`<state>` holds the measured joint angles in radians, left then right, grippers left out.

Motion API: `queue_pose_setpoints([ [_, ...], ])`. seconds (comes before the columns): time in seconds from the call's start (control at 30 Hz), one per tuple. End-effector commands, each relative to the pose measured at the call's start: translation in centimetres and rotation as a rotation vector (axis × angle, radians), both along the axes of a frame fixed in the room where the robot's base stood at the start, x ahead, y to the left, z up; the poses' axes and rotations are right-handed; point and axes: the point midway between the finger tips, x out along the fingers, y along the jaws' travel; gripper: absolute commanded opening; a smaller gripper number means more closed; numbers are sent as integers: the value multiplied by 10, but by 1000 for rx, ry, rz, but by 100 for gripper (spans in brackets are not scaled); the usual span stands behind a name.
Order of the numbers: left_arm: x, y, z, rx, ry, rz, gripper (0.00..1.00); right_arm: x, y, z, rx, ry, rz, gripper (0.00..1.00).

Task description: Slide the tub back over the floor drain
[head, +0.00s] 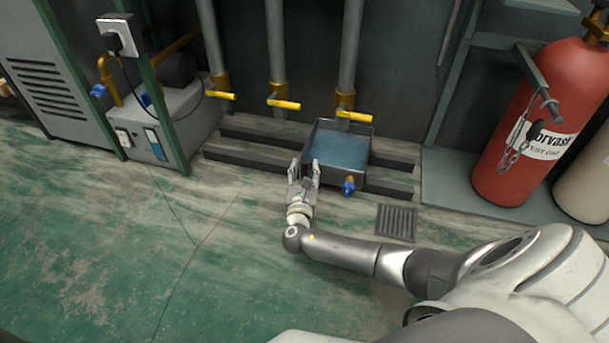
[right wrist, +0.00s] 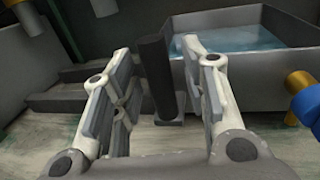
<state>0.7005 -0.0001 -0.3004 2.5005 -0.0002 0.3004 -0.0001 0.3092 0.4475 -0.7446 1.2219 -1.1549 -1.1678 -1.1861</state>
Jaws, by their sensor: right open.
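The tub (head: 343,147) is a dark grey open box with blue liquid in it. It sits on low dark rails below the pipes, and a blue-handled valve (head: 348,187) is on its front. It also shows at the upper right of the right wrist view (right wrist: 235,72). The floor drain (head: 396,222) is a dark grate in the floor, in front and to the right of the tub. My right gripper (head: 304,170) is open at the tub's front left corner. In the right wrist view, a dark upright post (right wrist: 156,75) stands between its fingers (right wrist: 155,85). My left gripper is not in view.
Pipes with yellow valve handles (head: 284,103) come down behind the tub. A grey machine (head: 165,130) stands at the left. A red gas cylinder (head: 530,130) stands on a ledge at the right. The green floor (head: 130,260) in front is clear, with a thin dark line across it.

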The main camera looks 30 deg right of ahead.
Motion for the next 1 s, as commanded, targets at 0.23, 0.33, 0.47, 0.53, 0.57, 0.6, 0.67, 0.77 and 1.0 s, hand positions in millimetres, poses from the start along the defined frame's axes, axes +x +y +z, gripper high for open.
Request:
queue_pose_setpoints([
  [0.23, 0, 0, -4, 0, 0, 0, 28, 5, -4, 1, 1, 0, 0, 41],
  [0.33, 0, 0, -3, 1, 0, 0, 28, 5, -4, 1, 1, 1, 0, 41],
  [0.47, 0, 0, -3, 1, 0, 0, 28, 5, -4, 1, 1, 1, 0, 29],
  [0.53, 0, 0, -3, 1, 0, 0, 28, 5, -4, 0, 1, 1, 0, 20],
  [0.57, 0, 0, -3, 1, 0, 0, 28, 5, -4, 0, 1, 1, 0, 16],
  [0.6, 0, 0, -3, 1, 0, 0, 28, 5, -4, 0, 1, 1, 0, 11],
  [0.67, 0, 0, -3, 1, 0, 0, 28, 5, -4, 0, 1, 1, 0, 3],
  [0.77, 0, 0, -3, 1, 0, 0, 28, 5, -4, 0, 1, 1, 0, 0],
  [1.0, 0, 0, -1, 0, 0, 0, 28, 3, -5, 1, 0, 1, 0, 0],
])
